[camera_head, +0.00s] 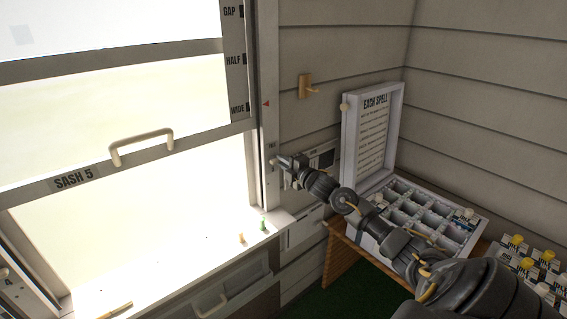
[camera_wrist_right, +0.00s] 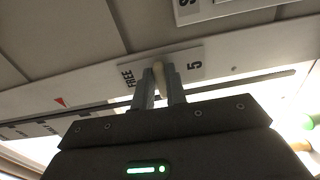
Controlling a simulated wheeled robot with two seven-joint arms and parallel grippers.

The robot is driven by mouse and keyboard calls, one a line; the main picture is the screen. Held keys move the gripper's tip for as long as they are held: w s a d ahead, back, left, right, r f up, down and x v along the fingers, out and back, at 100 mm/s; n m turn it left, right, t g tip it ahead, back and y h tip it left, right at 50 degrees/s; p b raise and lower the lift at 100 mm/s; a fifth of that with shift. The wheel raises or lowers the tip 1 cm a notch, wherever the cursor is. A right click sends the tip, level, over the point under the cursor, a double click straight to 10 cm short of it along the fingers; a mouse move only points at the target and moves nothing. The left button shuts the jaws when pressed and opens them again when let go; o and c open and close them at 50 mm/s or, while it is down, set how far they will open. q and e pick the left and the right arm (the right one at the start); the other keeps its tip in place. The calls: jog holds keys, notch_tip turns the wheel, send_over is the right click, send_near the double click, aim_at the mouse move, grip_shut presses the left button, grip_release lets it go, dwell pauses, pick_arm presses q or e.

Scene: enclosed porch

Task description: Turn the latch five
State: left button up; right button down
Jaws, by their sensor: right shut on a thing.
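The latch five plate (camera_wrist_right: 194,62), marked "FREE" and "5", sits on the window's side frame; it is small in the head view. My right gripper (camera_head: 277,161) reaches the frame from the lower right. In the right wrist view its two fingers (camera_wrist_right: 159,88) are shut on a pale latch knob (camera_wrist_right: 158,68), which shows between the fingertips. The knob stands between "FREE" and "5"; the fingers hide its lower part, so I cannot tell its exact angle. Sash 5 (camera_head: 185,143) has a cream handle (camera_head: 141,147) and stands raised above the sill. My left gripper is not in view.
A scale strip (camera_head: 236,65) reads GAP, HALF, WIDE, with a red pointer near WIDE. A wall hook (camera_head: 306,87) is above my right arm. An open compartment box (camera_head: 470,232) lies under that arm, with bottles (camera_head: 515,243) beside it. Small pegs (camera_head: 263,223) stand on the sill.

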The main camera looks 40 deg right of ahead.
dwell(0.3)
jog(key=c, duration=1.4)
grip_release()
jog(key=shift+d, duration=0.1)
jog(key=shift+c, duration=0.2)
jog(key=shift+s, duration=0.1)
jog(key=s+b, duration=0.3)
jog(key=s, duration=0.7)
jog(key=shift+s, duration=0.35)
